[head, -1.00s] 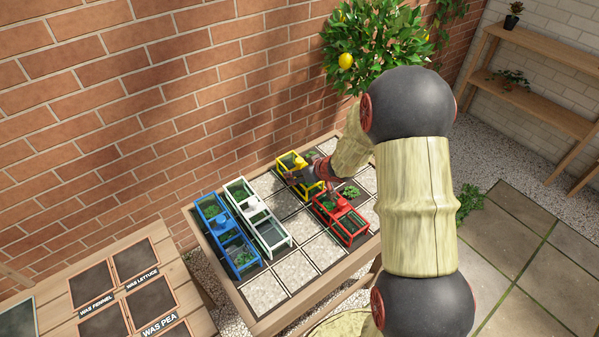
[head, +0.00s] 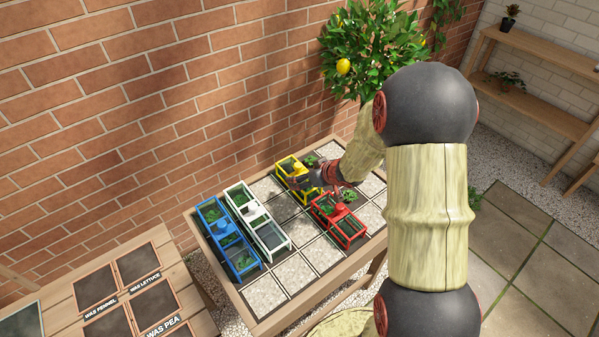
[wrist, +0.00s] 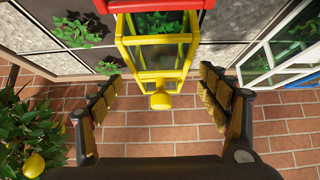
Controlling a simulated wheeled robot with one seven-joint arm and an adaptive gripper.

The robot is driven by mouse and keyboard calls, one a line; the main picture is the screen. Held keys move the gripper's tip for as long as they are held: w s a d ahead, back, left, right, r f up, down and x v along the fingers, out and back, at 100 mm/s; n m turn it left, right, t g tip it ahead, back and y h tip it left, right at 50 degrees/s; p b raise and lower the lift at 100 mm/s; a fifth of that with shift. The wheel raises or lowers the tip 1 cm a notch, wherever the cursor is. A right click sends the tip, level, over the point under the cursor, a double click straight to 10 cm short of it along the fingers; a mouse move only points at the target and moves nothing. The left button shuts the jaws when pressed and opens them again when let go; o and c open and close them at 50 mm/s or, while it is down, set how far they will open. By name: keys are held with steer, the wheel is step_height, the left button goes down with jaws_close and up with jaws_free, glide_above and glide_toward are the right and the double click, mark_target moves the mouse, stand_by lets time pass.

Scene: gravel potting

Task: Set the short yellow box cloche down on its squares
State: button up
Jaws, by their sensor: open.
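The short yellow box cloche (head: 288,167) stands at the back of the squared bed, close behind the red cloche (head: 340,222), with green leaves showing inside. In the wrist view the yellow frame (wrist: 126,50) fills the upper middle, with its round yellow knob (wrist: 160,100) facing me. My gripper (wrist: 160,82) is open. Its fingers are spread on both sides of the knob with a clear gap on each side, touching nothing that I can see. In the head view my gripper (head: 320,178) is at the cloche's right end and partly hides it.
A long white cloche (head: 270,232) and a blue cloche (head: 243,262) stand to the left. Bare gravel squares (head: 295,265) lie at the front. A lemon tree (head: 375,45) grows at the back right against the brick wall. A table with labelled panels (head: 138,262) is at lower left.

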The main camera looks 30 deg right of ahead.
steer(key=p+v, duration=0.2)
steer(key=v, duration=0.4)
steer(key=shift+s+r+p, duration=0.2)
steer(key=shift+r+p, duration=0.05)
steer(key=shift+p, duration=0.1)
steer(key=shift+d+r, duration=0.15)
steer(key=shift+r, duration=0.25)
steer(key=s+r+m+h, duration=0.1)
steer(key=s+r+h, duration=0.25)
steer(key=r, duration=0.55)
steer(key=s+r+m+h, duration=0.15)
steer(key=s+r, duration=0.25)
steer(key=r, duration=0.5)
steer(key=s+a+r+g+y, duration=0.1)
steer(key=s+a+r, duration=0.1)
steer(key=s+a, duration=0.5)
steer(key=s+a+r+g+y, duration=0.2)
steer(key=s+a, duration=0.5)
steer(key=s, duration=0.4)
steer(key=shift+s+a+r, duration=0.3)
steer(key=shift+a+r, duration=0.1)
steer(key=shift+r, duration=0.2)
